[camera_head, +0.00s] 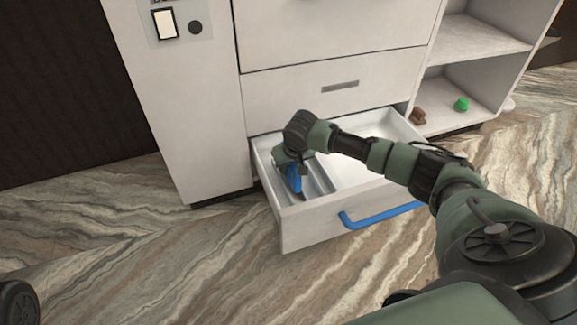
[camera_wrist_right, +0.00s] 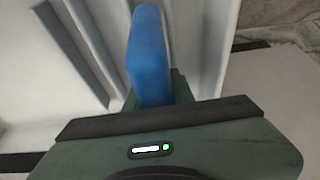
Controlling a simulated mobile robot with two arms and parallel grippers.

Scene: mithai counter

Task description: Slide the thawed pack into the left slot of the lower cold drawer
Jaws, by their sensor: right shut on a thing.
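The lower cold drawer (camera_head: 300,228) is pulled open, with a blue handle (camera_head: 380,215) on its front. Thin dividers (camera_head: 321,174) split its left part into narrow slots. My right gripper (camera_head: 293,166) is down inside the left part of the drawer, shut on a blue pack (camera_head: 294,180). The pack stands on edge among the dividers; I cannot tell which slot it is in or whether it touches the floor. The right wrist view shows the pack (camera_wrist_right: 148,55) between the jaws, beside a drawer wall, with dividers (camera_wrist_right: 75,45) to its left. My left gripper is not in view.
A closed drawer (camera_head: 345,78) with a grey pull is above the open one. Open shelves (camera_head: 470,75) at the right hold a green item (camera_head: 461,104) and a brown item (camera_head: 418,116). The marbled floor (camera_head: 120,240) at the left is mostly clear.

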